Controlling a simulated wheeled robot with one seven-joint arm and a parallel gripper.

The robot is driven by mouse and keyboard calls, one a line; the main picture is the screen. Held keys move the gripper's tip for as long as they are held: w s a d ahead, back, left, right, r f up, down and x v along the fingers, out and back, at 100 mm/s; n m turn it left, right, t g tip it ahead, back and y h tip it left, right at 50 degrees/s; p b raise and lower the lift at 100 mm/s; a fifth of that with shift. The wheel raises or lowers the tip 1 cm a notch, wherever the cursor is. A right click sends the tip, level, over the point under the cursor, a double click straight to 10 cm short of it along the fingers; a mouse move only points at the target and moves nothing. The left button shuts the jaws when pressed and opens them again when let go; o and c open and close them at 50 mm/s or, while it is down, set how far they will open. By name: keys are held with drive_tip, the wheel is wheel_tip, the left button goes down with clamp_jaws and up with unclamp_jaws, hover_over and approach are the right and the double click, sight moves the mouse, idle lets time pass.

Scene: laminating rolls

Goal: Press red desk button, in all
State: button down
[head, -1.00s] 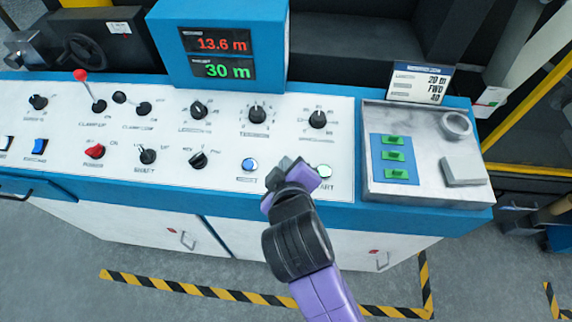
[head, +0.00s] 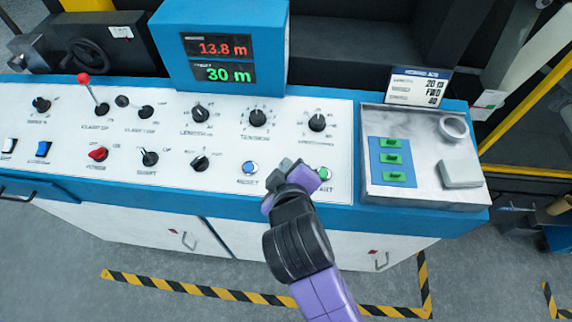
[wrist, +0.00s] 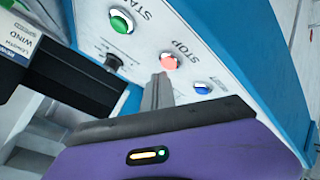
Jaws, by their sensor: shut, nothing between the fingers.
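The red button (wrist: 169,62), marked STOP, sits on the white sloped panel in the wrist view, between the green START button (wrist: 121,22) and the blue button (wrist: 202,88). It looks pale red. My gripper (head: 282,168) is shut and empty, its tips over the panel between the blue RESET button (head: 250,168) and the green START button (head: 323,173). It hides the red button in the head view. In the wrist view the fingertips (wrist: 158,88) are close beside the red button; I cannot tell whether they touch it.
A display box (head: 218,45) reads 13.8 m in red over 30 m in green. Several black knobs, a red-topped lever (head: 83,79) and a red switch (head: 97,153) are on the panel. A metal tray (head: 425,120) with green-labelled pieces lies to the right.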

drive_tip(key=shift+r, duration=0.25)
drive_tip(key=r+p, duration=0.2)
drive_tip(key=s+r+p, duration=0.1)
drive_tip(key=r+p, duration=0.1)
drive_tip(key=p, duration=0.1)
drive_tip(key=shift+r, duration=0.4)
drive_tip(key=shift+a+r, duration=0.1)
idle(0.8)
wheel_tip(320, 180, up, 6)
drive_tip(key=a+f+t+y, duration=0.1)
drive_tip(key=a+t+y, duration=0.2)
drive_tip(key=y, duration=0.1)
drive_tip(key=s+d+f+m+h+b, duration=0.2)
drive_tip(key=s+d+m, duration=0.3)
drive_tip(key=s+d, duration=0.7)
drive_tip(key=s+d+f+m+h+b, duration=0.3)
drive_tip(key=s+d+f+m, duration=0.2)
drive_tip(key=s+d, duration=0.8)
drive_tip(key=s+m, duration=0.1)
drive_tip(key=s, duration=0.4)
drive_tip(key=shift+d+t+h, duration=0.2)
drive_tip(key=shift+t+h, duration=0.1)
drive_tip(key=shift+t, duration=0.1)
